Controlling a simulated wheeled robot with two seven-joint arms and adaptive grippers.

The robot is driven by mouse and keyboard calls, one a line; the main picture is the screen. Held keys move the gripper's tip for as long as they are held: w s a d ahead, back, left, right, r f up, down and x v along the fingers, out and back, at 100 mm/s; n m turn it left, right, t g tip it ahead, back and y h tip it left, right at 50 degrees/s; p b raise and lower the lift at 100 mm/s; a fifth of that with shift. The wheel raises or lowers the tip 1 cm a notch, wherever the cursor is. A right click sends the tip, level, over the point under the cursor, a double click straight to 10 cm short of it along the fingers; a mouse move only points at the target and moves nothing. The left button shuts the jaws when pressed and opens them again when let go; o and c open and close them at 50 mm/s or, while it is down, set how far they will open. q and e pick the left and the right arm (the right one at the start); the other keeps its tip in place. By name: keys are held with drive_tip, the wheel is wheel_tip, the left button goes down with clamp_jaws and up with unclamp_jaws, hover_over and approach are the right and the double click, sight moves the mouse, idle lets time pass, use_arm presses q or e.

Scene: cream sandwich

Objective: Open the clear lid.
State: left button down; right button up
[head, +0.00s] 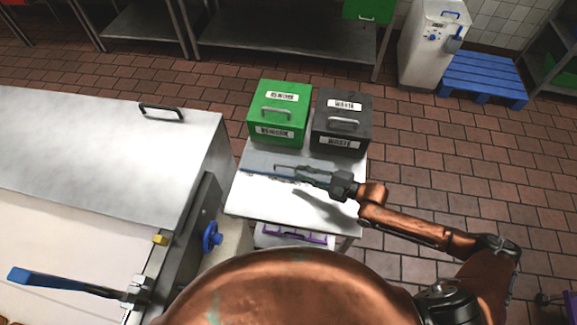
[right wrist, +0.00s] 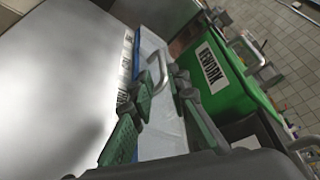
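The clear lid (head: 258,161) looks like a flat, greyish, see-through panel with a blue edge. It lies on the white table in front of the two bins. It also shows in the right wrist view (right wrist: 165,132), with a pale curved handle (right wrist: 158,73) and a blue edge. My right gripper (head: 292,172) reaches in from the right over the lid. In the right wrist view its green-padded fingers (right wrist: 160,90) are apart, with the handle between them. Whether they touch the handle I cannot tell. My left gripper is not in view.
A green bin (head: 280,112) and a dark waste bin (head: 341,122) stand at the table's back. A large metal machine (head: 100,165) with a blue knob (head: 212,237) and a blue-ended lever (head: 35,277) is at the left. The white table (head: 255,207) is bare at its front.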

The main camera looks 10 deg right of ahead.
sight(286, 166)
drive_tip(key=x, duration=0.7)
drive_tip(key=shift+w, duration=0.25)
drive_tip(key=shift+c, duration=0.7)
clamp_jaws()
